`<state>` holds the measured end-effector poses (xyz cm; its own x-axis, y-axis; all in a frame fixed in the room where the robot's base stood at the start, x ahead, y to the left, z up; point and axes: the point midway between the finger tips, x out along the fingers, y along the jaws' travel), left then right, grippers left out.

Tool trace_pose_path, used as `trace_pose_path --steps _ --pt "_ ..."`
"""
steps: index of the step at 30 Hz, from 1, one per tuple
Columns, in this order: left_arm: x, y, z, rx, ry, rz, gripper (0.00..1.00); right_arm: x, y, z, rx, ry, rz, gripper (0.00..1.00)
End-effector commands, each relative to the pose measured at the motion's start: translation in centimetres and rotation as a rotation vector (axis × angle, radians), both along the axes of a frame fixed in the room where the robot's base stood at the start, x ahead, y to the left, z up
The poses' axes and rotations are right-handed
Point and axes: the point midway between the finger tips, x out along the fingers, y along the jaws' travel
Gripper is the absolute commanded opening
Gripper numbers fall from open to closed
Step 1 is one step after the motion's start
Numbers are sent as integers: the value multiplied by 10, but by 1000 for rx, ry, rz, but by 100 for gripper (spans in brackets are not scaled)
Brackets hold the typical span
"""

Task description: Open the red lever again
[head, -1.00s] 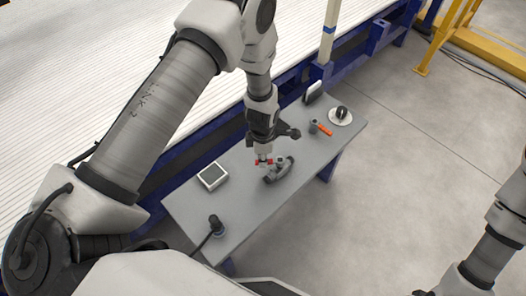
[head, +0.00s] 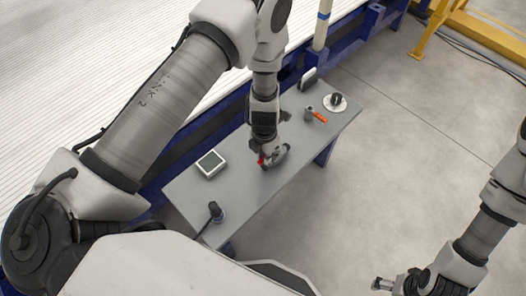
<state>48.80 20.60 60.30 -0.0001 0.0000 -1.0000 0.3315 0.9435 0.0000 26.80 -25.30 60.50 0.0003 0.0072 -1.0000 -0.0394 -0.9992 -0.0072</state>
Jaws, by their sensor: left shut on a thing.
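A grey valve (head: 277,156) with a red lever (head: 262,160) lies near the middle of the grey table (head: 240,193). My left gripper (head: 263,154) points down over the valve and is shut on the red lever, at the valve's left side. The gripper hides part of the lever and of the valve, so the lever's exact angle is hard to read. My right gripper (head: 380,284) is at the bottom right, over the floor and away from the table; it is too small to tell whether it is open.
A white square device (head: 211,163) lies left of the valve. A black upright tool (head: 214,211) stands near the table's front. A smaller grey fitting with an orange handle (head: 319,117), a white disc with a black part (head: 335,102) and a dark upright item (head: 308,80) are farther back.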

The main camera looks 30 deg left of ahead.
Motion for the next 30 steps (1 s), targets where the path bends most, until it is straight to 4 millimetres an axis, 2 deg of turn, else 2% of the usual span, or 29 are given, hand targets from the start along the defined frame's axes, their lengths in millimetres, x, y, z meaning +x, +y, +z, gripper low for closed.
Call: trace_pose_path --steps 14,15,17,26,30 --pt "0 -1 0 0 0 21 0 0 0 1 0 0 0 86" --pt "0 -1 0 0 0 21 19 0 0 1 0 0 0 86" --pt "0 -1 0 0 0 21 40 0 0 1 0 0 0 86" --pt "0 -1 1 0 0 18 41 0 0 1 0 0 0 86" --pt "1 -1 14 -1 -2 17 41 0 0 1 0 0 0 86"
